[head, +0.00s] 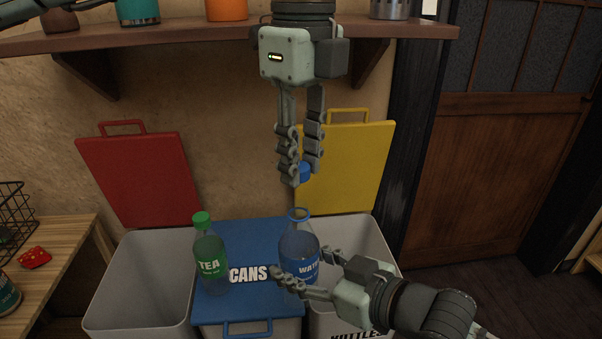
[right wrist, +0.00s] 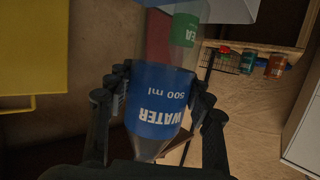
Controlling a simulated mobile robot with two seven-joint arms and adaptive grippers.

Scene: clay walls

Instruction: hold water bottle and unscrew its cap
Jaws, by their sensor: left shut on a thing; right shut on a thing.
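The clear water bottle (head: 299,244) with a blue label stands upright above the bins in the head view, its neck ringed in blue and without its cap. My right gripper (head: 301,264) is shut around its body; the label also shows between the fingers in the right wrist view (right wrist: 160,103). My left gripper (head: 303,160) points down above the bottle and is shut on the blue cap (head: 305,173). The cap is apart from the neck, with a gap below it. The left fingers partly hide the cap.
A green tea bottle (head: 210,254) stands on the blue lid (head: 255,237) of the cans bin. Open grey bins (head: 140,262) flank it, with raised red (head: 140,180) and yellow (head: 346,165) lids behind. A wooden shelf (head: 190,37) is above; a wooden table (head: 60,285) is left.

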